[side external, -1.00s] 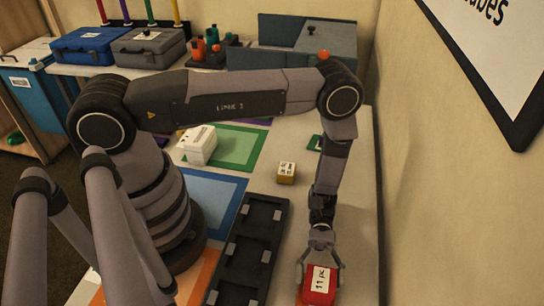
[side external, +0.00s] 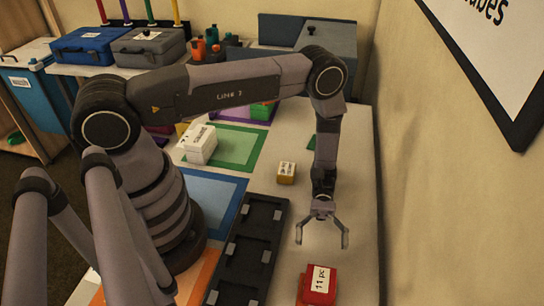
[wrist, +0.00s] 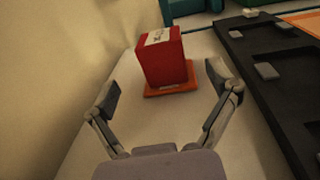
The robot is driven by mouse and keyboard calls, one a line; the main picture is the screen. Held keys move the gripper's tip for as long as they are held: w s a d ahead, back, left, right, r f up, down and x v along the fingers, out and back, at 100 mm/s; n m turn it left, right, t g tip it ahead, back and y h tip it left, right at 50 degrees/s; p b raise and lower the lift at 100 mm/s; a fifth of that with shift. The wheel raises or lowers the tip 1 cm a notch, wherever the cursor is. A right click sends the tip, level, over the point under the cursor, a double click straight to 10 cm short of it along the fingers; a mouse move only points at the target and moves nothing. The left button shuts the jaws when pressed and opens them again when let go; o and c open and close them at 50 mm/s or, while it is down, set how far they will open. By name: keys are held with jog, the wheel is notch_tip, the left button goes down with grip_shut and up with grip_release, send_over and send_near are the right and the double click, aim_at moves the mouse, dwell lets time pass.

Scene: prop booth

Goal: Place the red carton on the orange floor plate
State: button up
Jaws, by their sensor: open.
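The red carton (side external: 318,284) with a white "11 pc" label stands at the near end of the table in the side external view. In the wrist view the red carton (wrist: 163,62) stands upright on a small orange plate (wrist: 172,92), whose edge shows around the carton's base. My gripper (side external: 322,243) is open and empty. It is above the carton and apart from it, with its fingers spread.
A black rack (side external: 245,250) lies left of the carton. A larger orange area (side external: 199,273) lies beside my base. The wall is close on the right.

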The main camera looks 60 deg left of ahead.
jog(key=w+a+r+m+t+y, duration=0.1)
jog(key=a+r+m+t+y, duration=0.25)
jog(key=r, duration=0.85)
jog(key=w+a+r+m+t+y, duration=0.1)
jog(key=a+r+m+t+y, duration=0.25)
jog(key=r, duration=0.95)
jog(key=s+a+r+m+t+y, duration=0.3)
jog(key=s+a+r+t+y, duration=0.3)
jog(key=s+a+r+t, duration=0.4)
jog(key=s+a+r, duration=0.2)
jog(key=s+a, duration=0.2)
jog(key=shift+s+a+r+y, duration=0.15)
jog(key=shift+a+r+y, duration=0.1)
jog(key=shift+a+y, duration=0.15)
